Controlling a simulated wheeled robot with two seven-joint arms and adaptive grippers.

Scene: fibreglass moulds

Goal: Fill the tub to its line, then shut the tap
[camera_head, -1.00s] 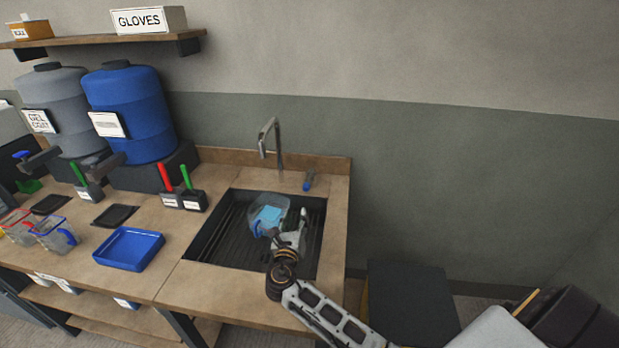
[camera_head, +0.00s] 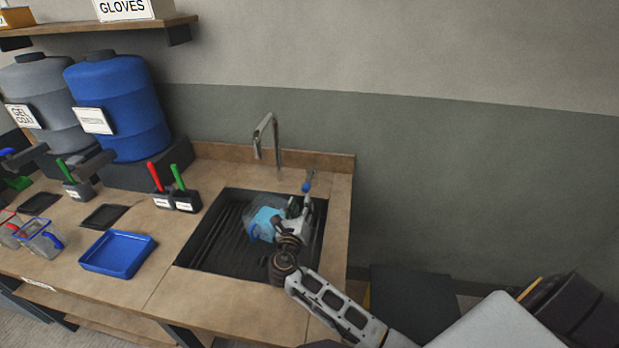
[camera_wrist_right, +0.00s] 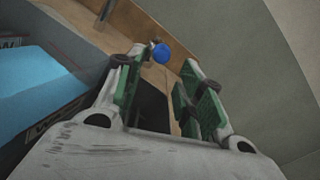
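The clear tub (camera_head: 256,227) stands in the dark sink, under the tap spout (camera_head: 266,124), with light blue liquid inside. Its liquid also shows at the left of the wrist view (camera_wrist_right: 38,80). I cannot make out the fill line or a stream. The tap's small blue-ended handle (camera_head: 307,187) is on the counter behind the sink, right of the spout; its round blue end (camera_wrist_right: 161,53) shows just beyond my fingertips. My right gripper (camera_head: 303,207) is open and empty, right of the tub, pointing at the handle. Its green-padded fingers (camera_wrist_right: 162,78) stand apart. My left gripper is not in view.
The sink (camera_head: 215,243) is set in a wooden counter with a raised back edge. A blue tray (camera_head: 118,254), red and green handled tools in holders (camera_head: 174,201), clear jugs (camera_head: 40,240) and a blue drum (camera_head: 118,108) are to the left.

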